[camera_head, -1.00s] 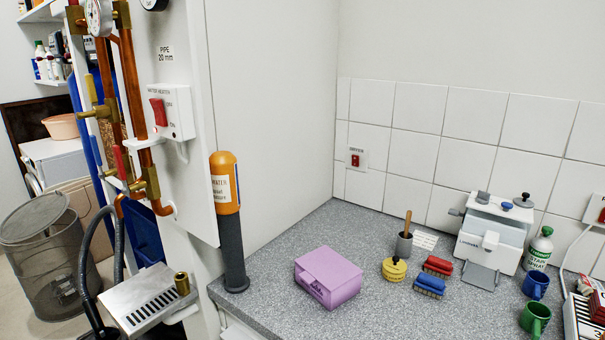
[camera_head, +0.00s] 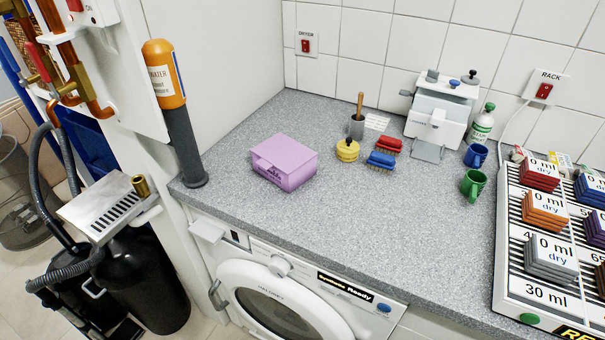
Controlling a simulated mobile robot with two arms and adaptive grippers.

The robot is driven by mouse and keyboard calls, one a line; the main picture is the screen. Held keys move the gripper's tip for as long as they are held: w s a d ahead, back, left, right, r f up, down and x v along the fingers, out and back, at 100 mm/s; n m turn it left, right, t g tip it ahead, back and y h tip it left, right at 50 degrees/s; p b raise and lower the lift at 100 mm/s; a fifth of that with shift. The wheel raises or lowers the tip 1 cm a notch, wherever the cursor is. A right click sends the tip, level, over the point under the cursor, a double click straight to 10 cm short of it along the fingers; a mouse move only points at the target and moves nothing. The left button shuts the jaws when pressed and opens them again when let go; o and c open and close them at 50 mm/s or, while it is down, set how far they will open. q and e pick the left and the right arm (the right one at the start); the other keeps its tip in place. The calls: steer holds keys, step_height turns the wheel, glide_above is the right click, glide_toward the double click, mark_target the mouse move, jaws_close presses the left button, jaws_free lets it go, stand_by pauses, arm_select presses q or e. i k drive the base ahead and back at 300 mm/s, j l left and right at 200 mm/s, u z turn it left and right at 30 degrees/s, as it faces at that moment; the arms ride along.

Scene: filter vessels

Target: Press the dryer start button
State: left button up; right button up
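A white front-loading machine (camera_head: 270,303) stands under the counter, with a round door and a dark window. Its top panel carries a black display (camera_head: 345,291) ending in "Ready" and a round blue button (camera_head: 383,308) at the right. A wall switch (camera_head: 306,43) with a red rocker sits on the tiles under a label that seems to read "DRYER". Neither of my grippers is in view.
A rack (camera_head: 510,250) with coloured blocks and a green button (camera_head: 529,319) lies at the right. A pink box (camera_head: 284,162), brushes, mugs and a white device (camera_head: 440,110) stand on the grey counter (camera_head: 330,215). Its front middle is clear.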

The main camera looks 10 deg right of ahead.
mark_target(384, 308)
steer(key=l+z, duration=0.2)
steer(key=z, duration=0.15)
steer(key=l+z, duration=0.15)
steer(key=z, duration=0.2)
